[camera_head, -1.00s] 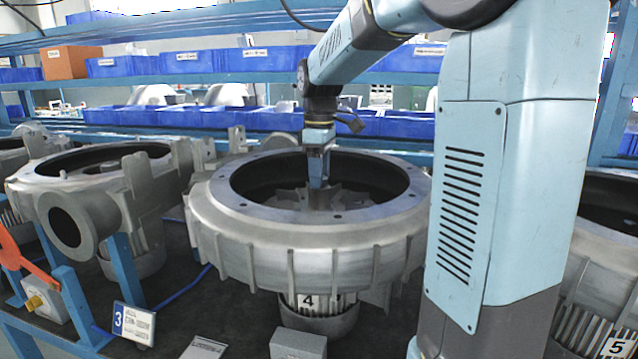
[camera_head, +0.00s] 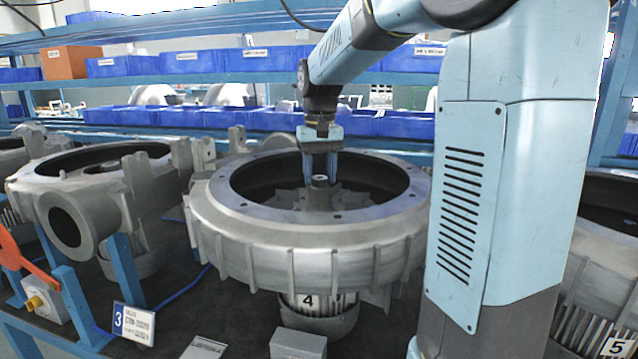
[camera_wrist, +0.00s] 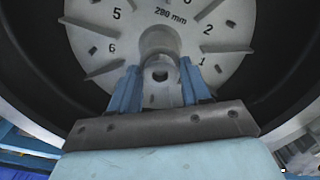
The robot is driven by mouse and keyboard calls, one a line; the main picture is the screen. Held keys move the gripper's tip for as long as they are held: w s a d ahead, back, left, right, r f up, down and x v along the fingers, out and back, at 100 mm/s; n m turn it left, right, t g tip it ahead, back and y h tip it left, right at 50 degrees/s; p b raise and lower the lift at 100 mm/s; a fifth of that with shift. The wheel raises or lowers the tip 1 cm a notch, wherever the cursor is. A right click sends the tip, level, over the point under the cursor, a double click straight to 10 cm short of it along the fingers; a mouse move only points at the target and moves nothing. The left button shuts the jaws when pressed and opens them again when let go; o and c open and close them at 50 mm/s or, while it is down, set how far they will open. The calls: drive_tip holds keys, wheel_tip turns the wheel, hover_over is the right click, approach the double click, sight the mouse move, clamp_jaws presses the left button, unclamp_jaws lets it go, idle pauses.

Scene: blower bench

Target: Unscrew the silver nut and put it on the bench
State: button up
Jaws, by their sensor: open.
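The silver nut (camera_head: 319,181) sits at the centre of the impeller, inside the round grey blower housing marked 4 (camera_head: 300,240). My gripper (camera_head: 320,173) points down into the housing, over the hub. Its two blue fingers are apart, one on each side of the nut as seen in the head view. In the wrist view my gripper (camera_wrist: 161,92) is open, with the grey round nut (camera_wrist: 160,74) between the fingers. I cannot tell whether either finger touches it. The numbered impeller disc (camera_wrist: 165,20) lies behind.
The housing's raised rim surrounds my gripper. Another blower housing (camera_head: 90,190) stands to the left, and one marked 5 (camera_head: 600,270) is at the right. The dark bench top (camera_head: 225,290) shows free room in front left. Blue bins (camera_head: 190,62) fill the shelves behind.

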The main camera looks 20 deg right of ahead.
drive_tip(key=m, duration=0.6)
drive_tip(key=shift+c, duration=0.2)
drive_tip(key=c, duration=0.7)
drive_tip(key=n, duration=0.6)
drive_tip(key=shift+n, duration=0.3)
drive_tip(key=shift+c, duration=0.3)
drive_tip(key=n, duration=0.5)
drive_tip(key=shift+n, duration=0.4)
drive_tip(key=n, duration=0.6)
drive_tip(key=shift+n, duration=0.4)
drive_tip(key=n, duration=0.6)
